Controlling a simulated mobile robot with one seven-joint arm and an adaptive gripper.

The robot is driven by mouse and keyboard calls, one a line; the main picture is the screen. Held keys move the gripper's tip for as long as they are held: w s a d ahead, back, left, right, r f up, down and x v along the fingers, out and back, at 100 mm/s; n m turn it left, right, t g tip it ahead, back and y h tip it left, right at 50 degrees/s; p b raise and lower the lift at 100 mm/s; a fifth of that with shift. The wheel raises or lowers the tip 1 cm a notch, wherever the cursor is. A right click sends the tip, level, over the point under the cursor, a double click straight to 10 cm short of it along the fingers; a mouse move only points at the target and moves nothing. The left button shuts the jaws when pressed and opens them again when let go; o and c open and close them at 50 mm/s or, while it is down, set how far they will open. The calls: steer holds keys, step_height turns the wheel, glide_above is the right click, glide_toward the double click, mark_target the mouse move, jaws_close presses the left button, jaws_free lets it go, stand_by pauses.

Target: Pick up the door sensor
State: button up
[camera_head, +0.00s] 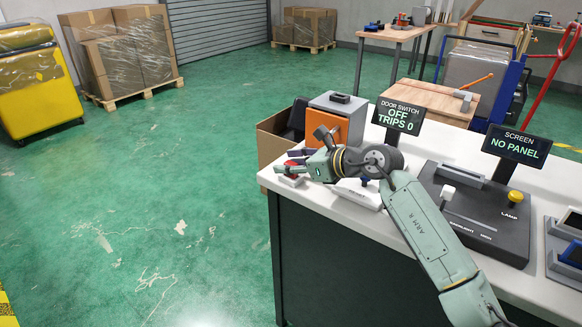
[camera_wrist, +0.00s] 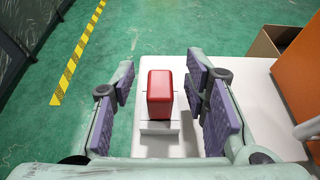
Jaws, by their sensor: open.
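A red block (camera_wrist: 160,92) with rounded edges sits on a pale base on the white bench top; no label shows whether it is the door sensor. It also shows, partly hidden, in the head view (camera_head: 291,164). My gripper (camera_wrist: 161,73) is open, with its purple-padded fingers on the left and right of the block and a gap on each side. I cannot tell how far above or around it the fingertips are. In the head view my gripper (camera_head: 291,160) is at the bench's left end. A grey box with an orange door (camera_head: 327,127) stands behind it.
A door switch display (camera_head: 399,116) reads OFF, TRIPS 0. A cardboard box (camera_head: 272,140) stands behind the bench's left end.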

jaws_close()
stand_by(0.4)
